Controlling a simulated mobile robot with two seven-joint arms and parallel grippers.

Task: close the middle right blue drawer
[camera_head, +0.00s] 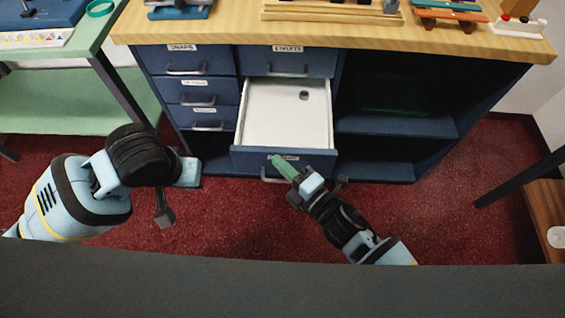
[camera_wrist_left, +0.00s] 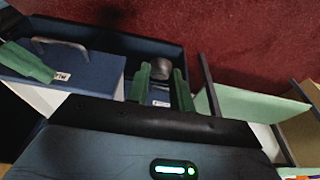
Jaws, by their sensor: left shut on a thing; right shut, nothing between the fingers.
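The middle right blue drawer stands well open; its blue front (camera_head: 245,160) faces me, and its white inside (camera_head: 285,115) holds a small dark round thing (camera_head: 303,95). My right gripper (camera_head: 283,166) is shut and empty, its green fingertips at the drawer front beside the handle (camera_head: 266,178); I cannot tell if they touch. The drawer's label and handle also show in the left wrist view (camera_wrist_left: 95,68). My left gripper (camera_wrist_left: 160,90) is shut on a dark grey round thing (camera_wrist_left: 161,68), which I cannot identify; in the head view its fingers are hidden.
A closed blue drawer (camera_head: 290,62) is above the open one, and several small closed drawers (camera_head: 198,92) are to its left. Open shelves (camera_head: 395,125) are to its right. Things stand on the wooden counter (camera_head: 225,28). A green table (camera_head: 75,95) stands left. Red carpet (camera_head: 235,225) is clear in front.

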